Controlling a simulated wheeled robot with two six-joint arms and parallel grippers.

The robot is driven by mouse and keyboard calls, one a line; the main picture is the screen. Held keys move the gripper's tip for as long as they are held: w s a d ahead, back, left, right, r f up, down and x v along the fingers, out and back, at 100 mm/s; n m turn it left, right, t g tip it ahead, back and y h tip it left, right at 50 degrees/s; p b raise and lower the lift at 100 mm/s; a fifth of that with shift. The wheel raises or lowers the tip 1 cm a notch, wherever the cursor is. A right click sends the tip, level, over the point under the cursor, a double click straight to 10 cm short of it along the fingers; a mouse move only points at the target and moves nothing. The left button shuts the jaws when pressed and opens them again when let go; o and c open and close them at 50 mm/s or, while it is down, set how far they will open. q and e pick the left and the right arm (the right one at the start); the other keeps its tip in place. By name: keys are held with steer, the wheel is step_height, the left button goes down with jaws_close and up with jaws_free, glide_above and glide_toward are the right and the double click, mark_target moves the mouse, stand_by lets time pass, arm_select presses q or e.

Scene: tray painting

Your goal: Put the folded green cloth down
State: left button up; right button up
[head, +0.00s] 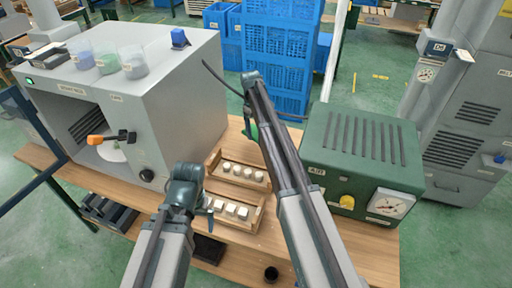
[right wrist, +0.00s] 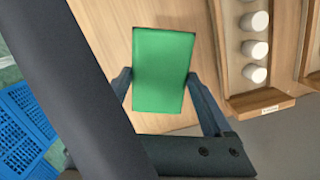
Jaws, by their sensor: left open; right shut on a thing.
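The folded green cloth (right wrist: 163,70) is a flat rectangle between the fingers of my right gripper (right wrist: 165,92) in the right wrist view. In the head view only a small green piece of the cloth (head: 254,132) shows beside my right arm, above the back of the wooden table (head: 236,136). My right gripper is shut on it. I cannot tell whether the cloth touches the table. My left gripper (head: 208,206) is open at the left end of the front wooden tray, and nothing shows in it.
Two wooden trays, back (head: 261,187) and front (head: 256,222), hold several small white pieces. A green box with a gauge (head: 365,150) stands right of my right arm. A grey booth (head: 185,95) stands at left. A small dark cup (head: 271,274) is at the table's front.

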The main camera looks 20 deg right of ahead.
mark_target(257, 149)
steer(key=shift+f+b, duration=3.2)
steer(key=shift+f, duration=0.65)
steer(key=shift+r, duration=0.15)
steer(key=o, duration=1.2)
steer(key=r+p, duration=0.8)
steer(key=w+r+p, duration=0.1)
steer(key=r+p, duration=0.3)
steer(key=shift+w+a, duration=0.1)
steer(key=shift+a, duration=0.3)
steer(key=shift+f, duration=0.1)
